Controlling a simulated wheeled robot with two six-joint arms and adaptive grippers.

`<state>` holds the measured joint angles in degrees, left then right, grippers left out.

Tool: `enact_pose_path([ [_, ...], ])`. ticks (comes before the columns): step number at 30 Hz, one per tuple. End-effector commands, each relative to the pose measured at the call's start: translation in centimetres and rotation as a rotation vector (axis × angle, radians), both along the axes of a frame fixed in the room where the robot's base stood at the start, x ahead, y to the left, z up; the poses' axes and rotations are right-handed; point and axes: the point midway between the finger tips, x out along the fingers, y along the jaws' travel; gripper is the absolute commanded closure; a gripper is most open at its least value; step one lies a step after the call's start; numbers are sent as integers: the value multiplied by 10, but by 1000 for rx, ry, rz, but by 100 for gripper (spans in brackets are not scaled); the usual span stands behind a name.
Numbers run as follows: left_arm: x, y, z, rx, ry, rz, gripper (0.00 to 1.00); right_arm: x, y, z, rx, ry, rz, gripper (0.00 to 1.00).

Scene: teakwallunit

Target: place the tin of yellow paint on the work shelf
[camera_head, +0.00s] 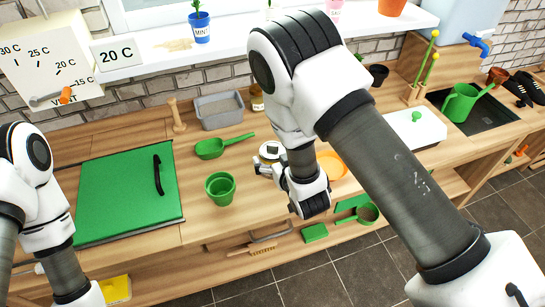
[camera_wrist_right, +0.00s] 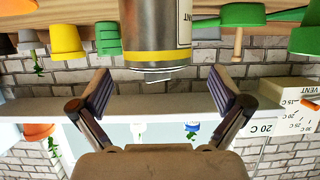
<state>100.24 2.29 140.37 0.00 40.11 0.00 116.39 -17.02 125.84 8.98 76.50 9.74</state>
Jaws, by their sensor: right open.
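The tin of yellow paint shows in the right wrist view (camera_wrist_right: 155,25) as a grey can with a yellow band and a pale label.
A green pot (camera_head: 220,188), a green scoop (camera_head: 222,146) and a grey tray (camera_head: 219,110) stand near the tin. An orange plate (camera_head: 331,164) lies right of it. A green board (camera_head: 125,190) covers the left worktop. A white window shelf (camera_head: 265,38) runs along the back.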

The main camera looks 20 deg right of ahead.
Motion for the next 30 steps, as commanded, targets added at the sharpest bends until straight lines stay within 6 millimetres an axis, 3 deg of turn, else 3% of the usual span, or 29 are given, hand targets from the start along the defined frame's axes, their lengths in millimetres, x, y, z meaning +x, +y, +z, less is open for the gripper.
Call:
enact_pose_path([
  [2,0,0,14,0,0,0,0,12,-2,-3,3,2,-3,0],
  [6,0,0,18,0,-1,0,0,32,-1,-15,1,1,-3,0],
  [13,0,0,17,0,0,0,0,35,-1,-18,0,2,-1,0],
  [14,0,0,17,0,0,0,0,35,-1,-18,0,2,-1,7],
  [20,0,0,17,0,0,0,0,35,-1,-18,0,2,-1,78],
  [22,0,0,17,0,0,0,0,35,-1,-18,0,1,-1,79],
  [23,0,0,17,0,0,0,0,35,-1,-18,0,1,-1,87],
  [30,0,0,18,0,0,0,0,35,-1,-16,0,2,-1,87],
])
